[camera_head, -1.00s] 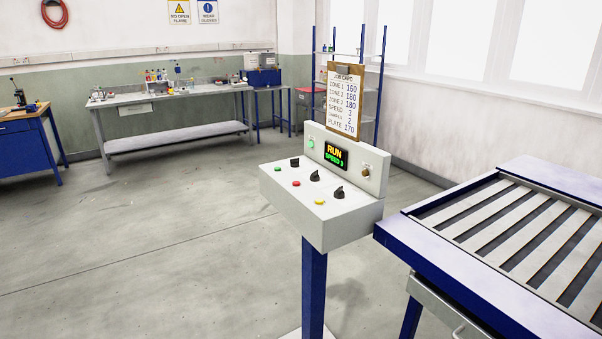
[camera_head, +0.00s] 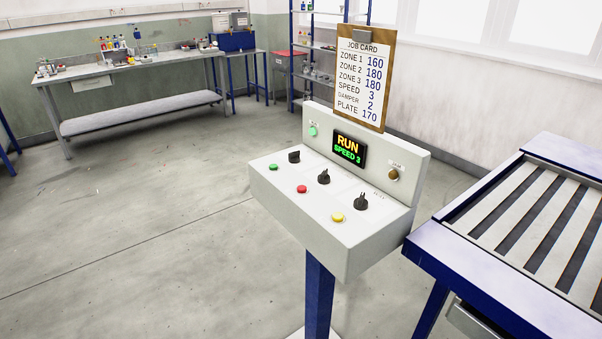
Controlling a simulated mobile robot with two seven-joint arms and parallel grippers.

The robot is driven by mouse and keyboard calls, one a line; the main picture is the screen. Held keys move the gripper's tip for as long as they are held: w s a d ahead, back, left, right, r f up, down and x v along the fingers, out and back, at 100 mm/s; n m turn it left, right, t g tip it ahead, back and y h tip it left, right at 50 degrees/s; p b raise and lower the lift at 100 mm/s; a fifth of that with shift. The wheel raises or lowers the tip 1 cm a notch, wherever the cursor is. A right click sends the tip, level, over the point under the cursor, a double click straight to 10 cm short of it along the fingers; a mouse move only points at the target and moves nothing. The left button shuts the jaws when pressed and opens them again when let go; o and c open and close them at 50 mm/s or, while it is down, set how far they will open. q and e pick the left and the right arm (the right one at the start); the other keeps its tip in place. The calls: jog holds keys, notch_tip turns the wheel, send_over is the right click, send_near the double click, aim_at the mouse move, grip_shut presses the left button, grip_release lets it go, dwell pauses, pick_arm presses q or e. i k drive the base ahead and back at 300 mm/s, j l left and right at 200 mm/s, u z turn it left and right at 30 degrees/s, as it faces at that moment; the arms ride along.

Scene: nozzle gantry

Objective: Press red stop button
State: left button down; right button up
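The red stop button (camera_head: 301,189) is on the sloping top of a white control console (camera_head: 330,236), between a green button (camera_head: 273,167) on its left and a yellow button (camera_head: 338,217) on its right. Several black knobs sit behind the buttons. The console's display (camera_head: 349,149) reads RUN, SPEED 3. A green lamp (camera_head: 313,131) on the back panel is lit, and an amber-brown lamp (camera_head: 393,174) looks dark. Neither of my grippers is in view.
The console stands on a blue post (camera_head: 319,296). A blue-framed slatted table (camera_head: 440,248) is close on its right. A job card on a clipboard (camera_head: 362,78) rises behind it. A grey workbench (camera_head: 135,108) stands at the back left. The floor left of the console is clear.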

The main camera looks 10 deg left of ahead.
aim_at(302, 188)
jog(key=i+j+z, duration=0.15)
jog(key=i+j, duration=0.3)
jog(key=i+j+z, duration=0.15)
jog(key=i+j, duration=0.25)
jog(key=j, duration=0.2)
